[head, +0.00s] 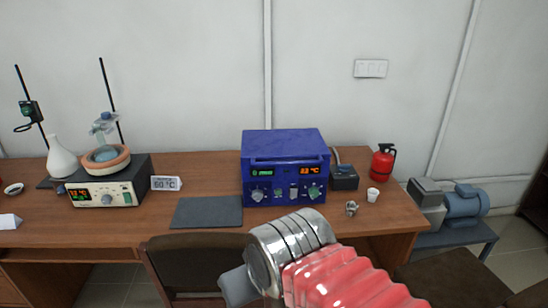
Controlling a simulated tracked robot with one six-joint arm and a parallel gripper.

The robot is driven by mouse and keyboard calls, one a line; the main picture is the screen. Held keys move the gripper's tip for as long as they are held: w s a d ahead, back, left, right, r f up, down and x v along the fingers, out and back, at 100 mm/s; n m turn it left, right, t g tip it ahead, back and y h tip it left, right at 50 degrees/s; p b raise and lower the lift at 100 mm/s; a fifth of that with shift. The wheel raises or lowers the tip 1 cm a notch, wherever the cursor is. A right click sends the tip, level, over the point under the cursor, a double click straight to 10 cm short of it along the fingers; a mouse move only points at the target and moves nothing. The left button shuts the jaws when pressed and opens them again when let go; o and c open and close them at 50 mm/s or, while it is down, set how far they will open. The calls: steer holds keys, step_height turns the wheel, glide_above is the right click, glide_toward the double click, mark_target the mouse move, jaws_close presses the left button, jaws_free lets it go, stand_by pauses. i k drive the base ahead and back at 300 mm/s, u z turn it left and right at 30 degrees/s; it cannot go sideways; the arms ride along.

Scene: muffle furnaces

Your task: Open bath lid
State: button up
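A blue bath unit (284,180) stands on the wooden desk, right of the middle in the head view. Its front panel carries a green display, an orange display and several knobs. Its blue lid (284,143) lies flat on top and looks shut, with a bar along its front edge. My gripper (236,288) is low in the middle of the view, in front of the desk and well apart from the bath. Only part of a grey end piece shows past the silver wrist and red sleeve of my arm, so its fingertips are hidden.
A dark flat mat (207,211) lies left of the bath. A heater with a bowl (107,160), a white flask (61,158) and a "60 °C" sign (166,183) stand farther left. A white cup (373,194) and a red extinguisher (382,164) are right. Chairs (195,262) stand in front.

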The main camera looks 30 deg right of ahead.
mark_target(267, 145)
steer(key=z, duration=0.1)
steer(key=i, duration=0.95)
steer(key=z, duration=0.25)
